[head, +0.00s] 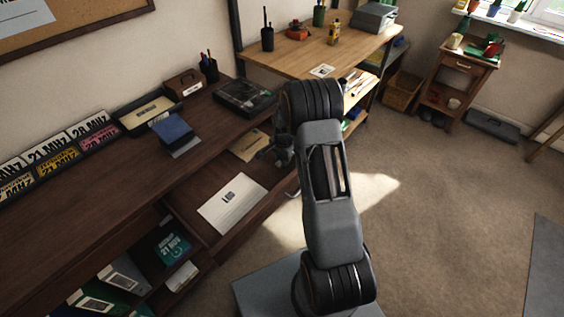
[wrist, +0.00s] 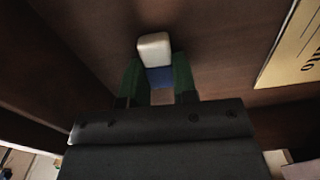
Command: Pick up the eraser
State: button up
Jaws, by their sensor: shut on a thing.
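The eraser (wrist: 154,50) is a small block with a white end and a blue sleeve, seen in the wrist view. My gripper (wrist: 157,72) has its two green fingers on either side of the blue sleeve and is shut on the eraser. Brown wood lies behind it; I cannot tell whether the eraser touches it. In the head view my gripper (head: 284,152) is partly hidden by my arm at the right end of the pulled-out drawer (head: 228,178), and the eraser is not visible there.
In the drawer lie a white LOG sheet (head: 232,202) and a tan envelope (head: 249,146); a tan card (wrist: 292,45) shows in the wrist view. The dark desk (head: 125,165) overhangs the drawer's back. Open floor (head: 440,215) is at right.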

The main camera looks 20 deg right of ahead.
jog(key=shift+r, duration=0.6)
notch_tip(320, 180, up, 2)
jog(key=shift+r, duration=0.2)
jog(key=s+d+r, duration=0.2)
jog(key=s+r, duration=0.7)
jog(key=s, duration=0.5)
jog(key=shift+r, duration=0.2)
